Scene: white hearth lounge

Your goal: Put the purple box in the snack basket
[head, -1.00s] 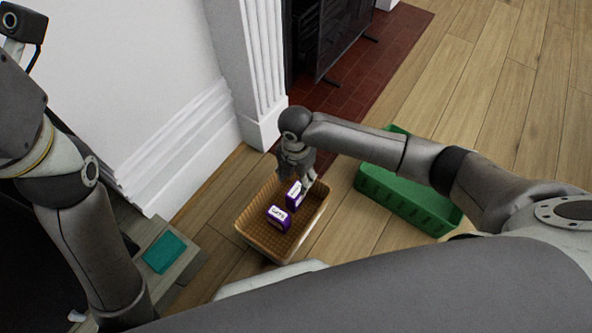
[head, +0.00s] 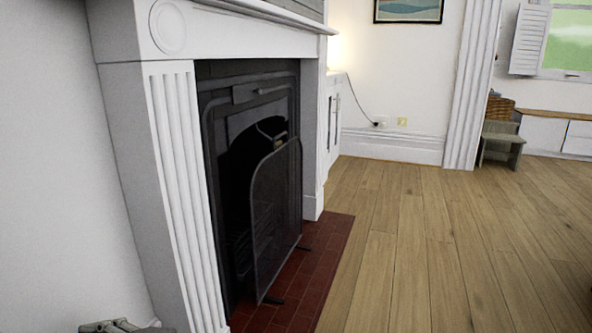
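No purple box shows in the head view now, and the floor basket from the earlier frame is out of view. A grey piece of my arm or gripper (head: 115,326) shows at the bottom left edge, most likely my left one. It is mostly cut off, so its fingers cannot be read. My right gripper is out of view.
A white fireplace surround (head: 180,190) with a black fire screen (head: 277,215) stands at the left over a red tiled hearth (head: 320,265). Wooden floor (head: 440,250) is clear at the right.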

